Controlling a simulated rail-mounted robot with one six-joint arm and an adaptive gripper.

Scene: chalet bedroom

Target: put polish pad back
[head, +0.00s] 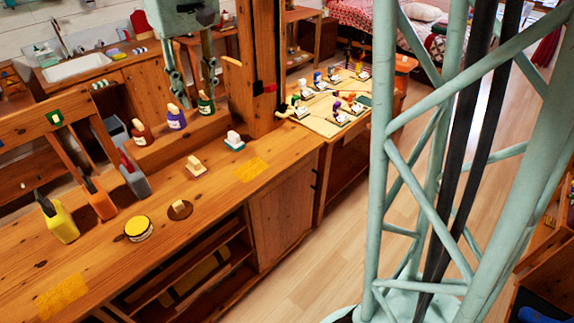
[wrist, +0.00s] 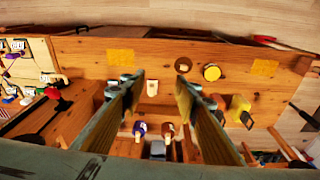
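I cannot tell for certain which item is the polish pad. A brown round pad with a pale block on top (head: 180,209) lies on the wooden bench, and it shows in the wrist view (wrist: 183,65). A beige block with a raised grip (head: 196,167) stands farther along the bench; it appears between my fingers in the wrist view (wrist: 152,88). A white-topped green-based block (head: 234,142) lies beyond it. My gripper (head: 193,90) is open and empty, pointing down, high above the bench's back side. Its fingers (wrist: 157,85) are spread in the wrist view.
A round yellow tin (head: 139,229) sits by the brown pad. Red, purple and green bottles (head: 176,118) stand along the back; yellow, orange and grey containers (head: 62,222) stand at left. A wooden post (head: 258,70) rises near my gripper. Yellow patches (head: 251,169) mark clear bench.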

